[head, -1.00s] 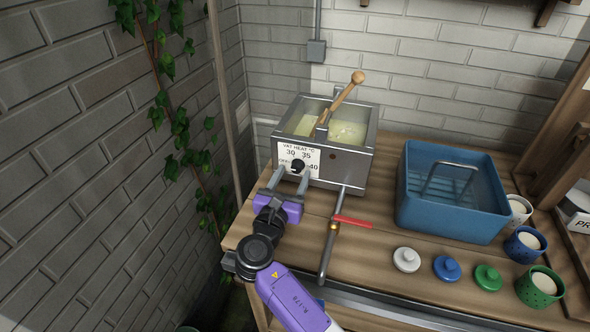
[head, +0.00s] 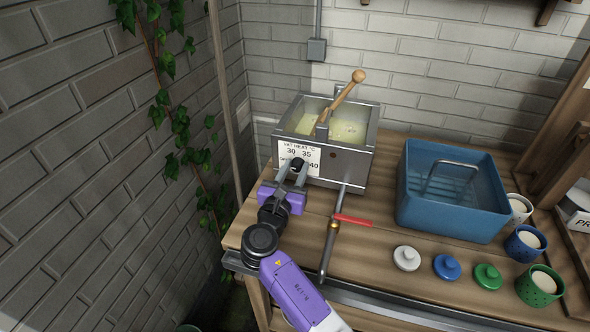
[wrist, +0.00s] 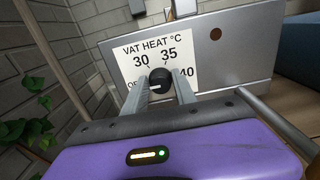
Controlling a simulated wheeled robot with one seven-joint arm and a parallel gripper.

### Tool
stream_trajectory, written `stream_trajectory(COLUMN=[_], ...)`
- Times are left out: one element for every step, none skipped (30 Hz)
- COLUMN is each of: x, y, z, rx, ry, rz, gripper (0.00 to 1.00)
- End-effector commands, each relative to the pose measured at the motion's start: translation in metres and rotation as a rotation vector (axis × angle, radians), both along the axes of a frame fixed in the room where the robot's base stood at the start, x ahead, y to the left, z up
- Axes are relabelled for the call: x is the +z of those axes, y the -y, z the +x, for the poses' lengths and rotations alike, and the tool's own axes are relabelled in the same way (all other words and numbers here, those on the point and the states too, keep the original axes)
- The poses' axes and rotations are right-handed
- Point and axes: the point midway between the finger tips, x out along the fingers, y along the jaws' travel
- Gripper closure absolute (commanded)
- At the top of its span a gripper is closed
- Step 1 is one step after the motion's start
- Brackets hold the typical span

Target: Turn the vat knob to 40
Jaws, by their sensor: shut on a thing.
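The steel vat (head: 345,167) stands on the wooden bench against the brick wall. Its front carries a white dial plate marked VAT HEAT °C (wrist: 127,49) with 30, 35, 40 and a partly covered OFF. The black vat knob (wrist: 159,77) sits in the middle of the plate; it also shows in the head view (head: 297,163). My gripper (wrist: 160,92) is at the knob, its two grey fingers shut on it from left and right. The knob's pointer cannot be made out clearly.
A pipe with a red-handled valve (head: 352,220) runs from the vat just right of my gripper. A wooden-handled tool (head: 346,90) leans in the vat. A blue tub (head: 450,212), lids and cups stand to the right.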

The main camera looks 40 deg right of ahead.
Motion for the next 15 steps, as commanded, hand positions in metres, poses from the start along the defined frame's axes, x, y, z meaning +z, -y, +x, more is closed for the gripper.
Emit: stream_trajectory(x=[-0.0005,-0.0006,-0.0008,-0.0009,-0.0010,-0.0012,-0.0014,-0.0016,-0.0019,-0.0021,-0.0022,-0.0024,-0.0025,-0.0026,-0.0028], y=[-0.0003,-0.0003,-0.0002,-0.0003,-0.0003,-0.0003,-0.0002,-0.0001,0.0000,0.0001,0.0002,0.0003,0.0004,0.0004,0.0004], z=[-0.0003,-0.0003,-0.0004,-0.0004,-0.0004,-0.0005,-0.0006,-0.0007,-0.0009,-0.0010,-0.0010,-0.0012,-0.0013,-0.0014,-0.0015], rx=[0.000,0.000,0.000,0.000,0.000,0.000,0.000,0.000,0.000,-0.001,-0.001,-0.001,-0.001,-0.001,-0.001], ry=[0.005,0.010,0.018,0.024,0.033,0.048,0.060,0.074,0.093,0.111,0.128,0.156,0.176,0.199,0.229], rz=[0.003,0.007,0.012,0.016,0.022,0.032,0.040,0.049,0.062,0.073,0.085,0.102,0.116,0.131,0.151], gripper=[1.00,1.00,1.00,1.00,1.00,1.00,1.00,1.00,1.00,1.00,1.00,1.00,1.00,1.00,1.00])
